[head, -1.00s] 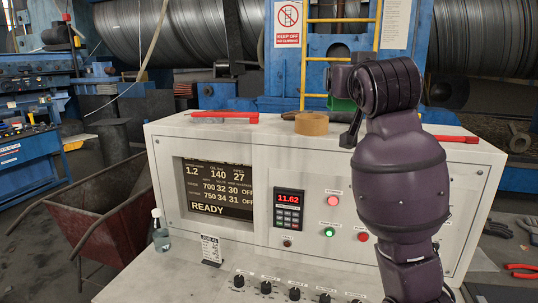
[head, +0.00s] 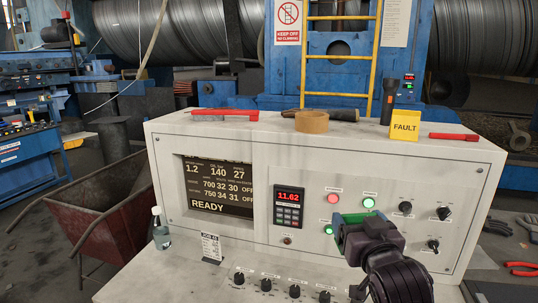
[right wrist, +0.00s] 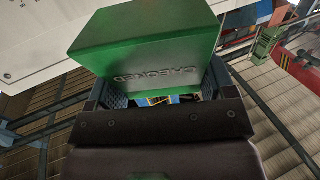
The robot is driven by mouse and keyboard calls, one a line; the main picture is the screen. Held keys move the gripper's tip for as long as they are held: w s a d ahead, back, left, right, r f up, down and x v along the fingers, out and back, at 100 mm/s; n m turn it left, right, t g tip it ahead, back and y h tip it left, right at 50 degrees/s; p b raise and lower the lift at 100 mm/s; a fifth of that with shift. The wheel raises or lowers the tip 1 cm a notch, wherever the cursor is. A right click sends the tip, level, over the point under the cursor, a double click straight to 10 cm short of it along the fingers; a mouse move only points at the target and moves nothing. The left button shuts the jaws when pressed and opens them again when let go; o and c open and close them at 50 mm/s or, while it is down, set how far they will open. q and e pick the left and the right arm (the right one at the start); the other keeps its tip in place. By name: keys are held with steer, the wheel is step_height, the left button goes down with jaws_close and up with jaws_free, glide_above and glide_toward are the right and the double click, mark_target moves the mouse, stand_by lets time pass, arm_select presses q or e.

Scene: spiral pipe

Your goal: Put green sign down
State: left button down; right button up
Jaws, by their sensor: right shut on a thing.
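The green sign (right wrist: 150,45) fills the upper middle of the right wrist view, with raised lettering on one face. My right gripper (right wrist: 160,97) is shut on it, with a dark finger at each side. In the head view my right gripper (head: 350,233) is low in front of the console's face, right of the keypad display. Only a green edge of the sign (head: 341,236) shows there; the rest is hidden by my gripper. I cannot tell whether the sign touches the console. My left gripper is not in view.
The white console (head: 262,139) has a top shelf holding a red tool (head: 222,112), a tape roll (head: 312,121), a black torch (head: 389,103), a yellow FAULT sign (head: 405,125) and a red-handled tool (head: 455,136). Knobs (head: 295,291) line its lower desk.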

steer(key=s+d+f, duration=0.1)
steer(key=s+f, duration=0.2)
steer(key=f, duration=0.4)
steer(key=s+d+f+h, duration=0.1)
steer(key=s+f, duration=0.3)
steer(key=f, duration=0.4)
steer(key=shift+s+d+m, duration=0.3)
steer(key=shift+d+m, duration=0.1)
steer(key=shift+d, duration=0.2)
